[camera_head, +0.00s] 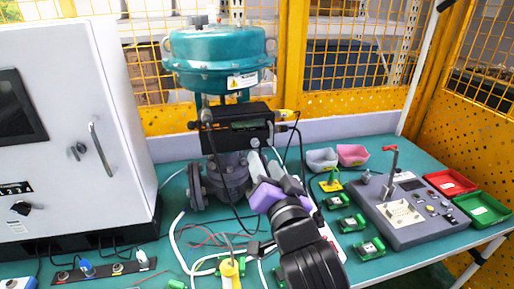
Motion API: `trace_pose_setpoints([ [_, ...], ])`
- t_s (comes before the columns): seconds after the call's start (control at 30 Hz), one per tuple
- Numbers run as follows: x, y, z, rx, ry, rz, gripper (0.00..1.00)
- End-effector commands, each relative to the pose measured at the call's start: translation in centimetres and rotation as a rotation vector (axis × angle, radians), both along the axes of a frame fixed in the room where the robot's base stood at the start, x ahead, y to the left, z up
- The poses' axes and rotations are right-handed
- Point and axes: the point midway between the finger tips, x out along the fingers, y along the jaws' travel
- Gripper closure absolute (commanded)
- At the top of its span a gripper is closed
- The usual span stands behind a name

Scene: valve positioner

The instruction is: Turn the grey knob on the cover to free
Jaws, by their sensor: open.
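The black positioner (232,138) with a small display sits below the teal actuator (218,58) of the valve. A small light grey spot near the lower right of its cover, just above my fingertips, may be the grey knob, but it is too small to tell its setting. My gripper (264,158) is open, with its pale fingers pointing up at the lower right of the positioner. I cannot tell whether the fingers touch anything. The fingers and the purple wrist hide part of the valve body (230,180).
A white cabinet (105,110) stands at the left. A grey control box (415,212) with a red-topped lever stands at the right, beside red (450,182) and green (482,208) trays. Cables and small green modules lie on the teal table around my arm.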

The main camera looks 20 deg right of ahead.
Motion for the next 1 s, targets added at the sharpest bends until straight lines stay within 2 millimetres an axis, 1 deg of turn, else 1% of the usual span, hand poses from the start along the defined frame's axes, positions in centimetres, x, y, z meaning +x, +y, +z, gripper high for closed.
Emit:
trace_pose_setpoints([
  [0.07,0.1,-0.1,-0.3,0.030,0.009,-0.005,0.59],
  [0.17,0.7,-0.3,-0.3,0.041,0.007,-0.004,0.59],
  [0.5,5.6,-1.1,-0.2,0.039,0.007,-0.004,0.59],
  [0.6,6.7,-1.3,-0.2,0.039,0.007,-0.004,0.59],
  [0.77,7.6,-1.4,-0.3,0.039,0.007,-0.004,0.59],
  [1.0,7.6,-1.4,-0.3,0.039,0.007,-0.003,0.59],
])
